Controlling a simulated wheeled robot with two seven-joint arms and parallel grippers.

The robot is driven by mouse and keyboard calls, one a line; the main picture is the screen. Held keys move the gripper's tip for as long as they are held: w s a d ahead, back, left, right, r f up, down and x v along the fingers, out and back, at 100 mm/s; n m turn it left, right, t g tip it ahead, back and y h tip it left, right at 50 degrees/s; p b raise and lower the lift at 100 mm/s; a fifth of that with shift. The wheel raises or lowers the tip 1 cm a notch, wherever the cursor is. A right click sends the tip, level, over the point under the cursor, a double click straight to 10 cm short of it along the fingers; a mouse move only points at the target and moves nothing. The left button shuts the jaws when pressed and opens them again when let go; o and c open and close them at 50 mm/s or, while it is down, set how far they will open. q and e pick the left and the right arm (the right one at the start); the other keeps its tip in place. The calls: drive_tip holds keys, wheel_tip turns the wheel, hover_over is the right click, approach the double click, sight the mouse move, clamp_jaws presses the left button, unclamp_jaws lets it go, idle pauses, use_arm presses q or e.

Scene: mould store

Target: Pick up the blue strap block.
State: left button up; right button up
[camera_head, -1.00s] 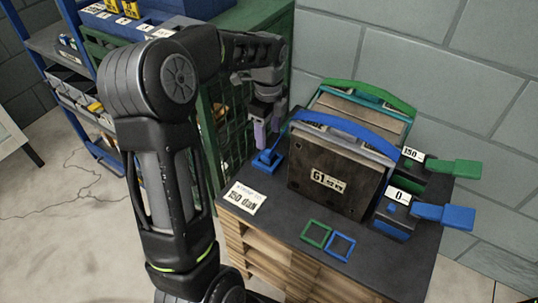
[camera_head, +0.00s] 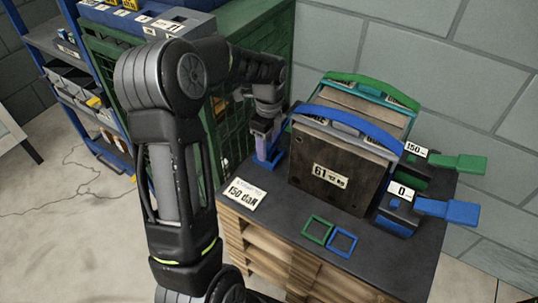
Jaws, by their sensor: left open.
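A dark brown block (camera_head: 330,185) with a label reading 61 kg stands upright on the dark bench top, and a blue strap (camera_head: 350,126) arches over it. A small blue piece (camera_head: 274,157) stands on the bench at the block's left. My left gripper (camera_head: 262,143) is open, its purplish fingers pointing down at this piece. The fingers overlap it in view, so I cannot tell whether they touch it. A blue unit (camera_head: 397,219) with a "0" label and a paddle handle (camera_head: 447,211) sits at the block's right. My right gripper is not in view.
A second block with a green strap (camera_head: 372,86) stands behind, with a green paddle (camera_head: 458,163) labelled 150. A "150 daN" card (camera_head: 244,194) and green (camera_head: 306,237) and blue (camera_head: 331,252) square outlines lie on the bench front. A green mesh cabinet (camera_head: 228,134) stands at the left.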

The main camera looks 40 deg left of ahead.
use_arm(q)
drive_tip(key=shift+f, duration=0.35)
idle(0.3)
clamp_jaws()
idle(0.5)
